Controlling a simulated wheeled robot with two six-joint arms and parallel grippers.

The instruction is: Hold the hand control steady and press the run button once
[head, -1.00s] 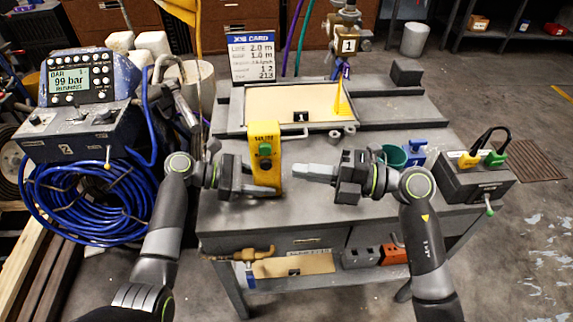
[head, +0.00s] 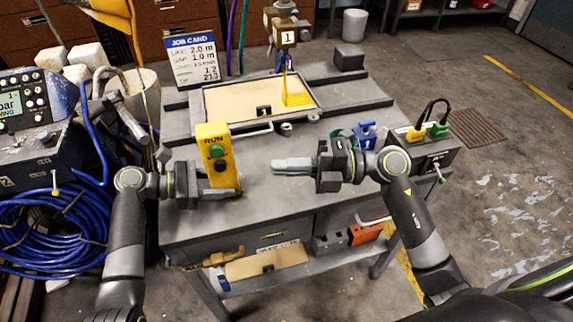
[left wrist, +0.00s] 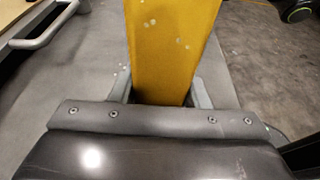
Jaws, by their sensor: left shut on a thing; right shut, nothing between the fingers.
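The yellow hand control (head: 218,158) stands upright above the grey bench. Its face has a RUN label, a green button (head: 216,150) and a dark button (head: 219,166) below. My left gripper (head: 215,190) is shut on its lower part. In the left wrist view the control's yellow body (left wrist: 172,45) rises between the fingers. My right gripper (head: 282,166) is shut and empty. Its fingertips point left toward the control, with a clear gap between them and the buttons.
A job card (head: 192,60) stands behind a tray (head: 225,105) with yellow line marks. A blue object (head: 366,134) and a box with yellow and green plugs (head: 425,152) are at the right. A panel (head: 30,115) and blue hose (head: 40,225) are at the left.

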